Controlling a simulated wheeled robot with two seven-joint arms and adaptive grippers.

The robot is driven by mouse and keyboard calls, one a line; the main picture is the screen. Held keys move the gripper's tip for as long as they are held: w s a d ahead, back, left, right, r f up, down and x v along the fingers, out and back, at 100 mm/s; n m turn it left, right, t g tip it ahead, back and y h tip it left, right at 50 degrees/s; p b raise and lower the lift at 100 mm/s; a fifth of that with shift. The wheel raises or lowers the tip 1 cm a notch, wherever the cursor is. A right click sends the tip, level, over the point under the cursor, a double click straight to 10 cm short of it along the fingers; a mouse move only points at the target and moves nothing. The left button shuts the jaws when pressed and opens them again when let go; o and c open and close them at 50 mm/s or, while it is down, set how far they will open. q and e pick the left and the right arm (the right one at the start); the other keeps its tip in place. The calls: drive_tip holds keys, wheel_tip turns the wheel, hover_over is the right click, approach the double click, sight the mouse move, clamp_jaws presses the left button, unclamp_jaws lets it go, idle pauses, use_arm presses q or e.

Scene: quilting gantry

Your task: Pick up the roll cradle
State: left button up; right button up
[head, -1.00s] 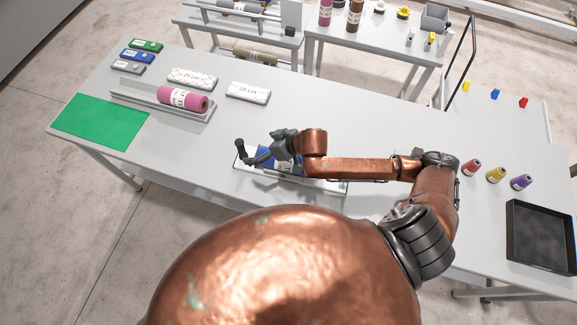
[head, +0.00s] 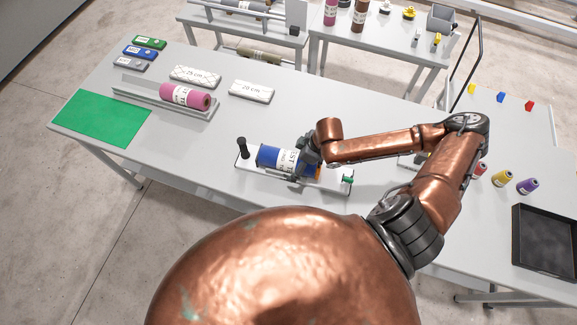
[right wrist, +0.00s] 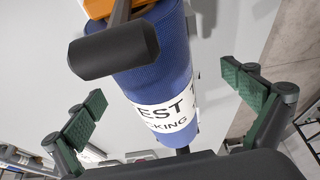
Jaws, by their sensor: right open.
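The roll cradle (head: 252,178), a pale base with a dark upright handle (head: 242,147) at its left end, stands on the near side of the table. A blue roll (head: 272,156) with a white label lies on it. My right gripper (head: 311,152) is over the roll's right part and hides some of it. In the right wrist view, the open fingers (right wrist: 168,92) stand apart, with the blue roll (right wrist: 155,72) and a dark handle bar (right wrist: 115,50) beyond them. Nothing is seen gripped. My left gripper is not in view.
A pink roll (head: 185,95) lies in a grey tray (head: 140,97) at the left, beside a green mat (head: 100,119). Thread cones (head: 502,181) and a black tray (head: 545,236) are at the right. The table beyond the cradle is mostly clear.

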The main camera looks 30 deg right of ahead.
drive_tip(key=x, duration=0.4)
drive_tip(key=shift+w+a+f, duration=0.1)
drive_tip(key=shift+w+f, duration=0.1)
drive_tip(key=shift+w, duration=0.1)
drive_tip(key=shift+c, duration=0.7)
drive_tip(key=c, duration=1.6)
drive_tip(key=shift+w+r, duration=0.1)
drive_tip(key=shift+c, duration=0.5)
